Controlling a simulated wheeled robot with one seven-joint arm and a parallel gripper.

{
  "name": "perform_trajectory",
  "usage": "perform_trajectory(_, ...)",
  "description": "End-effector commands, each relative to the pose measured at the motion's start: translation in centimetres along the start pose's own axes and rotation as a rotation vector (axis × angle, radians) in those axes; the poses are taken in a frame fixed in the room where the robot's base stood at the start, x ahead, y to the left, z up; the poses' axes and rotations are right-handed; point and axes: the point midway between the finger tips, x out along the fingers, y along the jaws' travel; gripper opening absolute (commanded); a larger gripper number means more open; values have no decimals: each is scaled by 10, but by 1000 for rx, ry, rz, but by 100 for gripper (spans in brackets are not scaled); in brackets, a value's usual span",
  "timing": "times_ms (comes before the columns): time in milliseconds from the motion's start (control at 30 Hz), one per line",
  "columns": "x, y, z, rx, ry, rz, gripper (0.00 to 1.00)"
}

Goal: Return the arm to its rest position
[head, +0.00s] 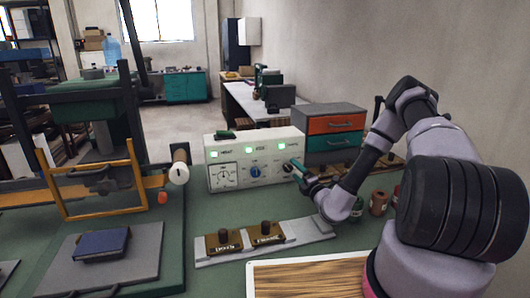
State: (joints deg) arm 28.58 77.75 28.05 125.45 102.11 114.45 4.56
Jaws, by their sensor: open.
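My arm reaches in from the right side of the head view and bends down over the green workbench (215,275). My gripper (296,166) is at its end, in front of the right part of a cream control box (228,182) with dials and green lit windows. The gripper is small and dark here. It is open and close to the box's right dial; I cannot tell whether it touches it. No held thing shows.
An orange and teal drawer unit (335,123) stands right behind the box. Small jars (378,203) stand beside my arm. A grey plate (213,248) with brass blocks lies in front. A wooden board (320,276) is nearest. A blue book (102,243) and press stand left.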

Motion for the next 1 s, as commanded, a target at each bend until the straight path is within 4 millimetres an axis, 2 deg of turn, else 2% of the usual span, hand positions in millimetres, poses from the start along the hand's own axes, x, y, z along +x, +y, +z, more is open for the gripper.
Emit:
perform_trajectory(33,8,26,-2,-58,60,56,82)
perform_trajectory(100,14,62,-10,-142,156,134,82)
perform_trajectory(233,15,122,-29,-306,331,273,82)
perform_trajectory(367,5,175,-50,-480,500,402,82)
perform_trajectory(500,-15,222,-72,-679,674,532,82)
perform_trajectory(700,-56,272,-95,-979,905,699,82)
perform_trajectory(833,-87,294,-103,-1185,1044,795,82)
perform_trajectory(1000,-126,316,-103,-1469,1210,903,82)
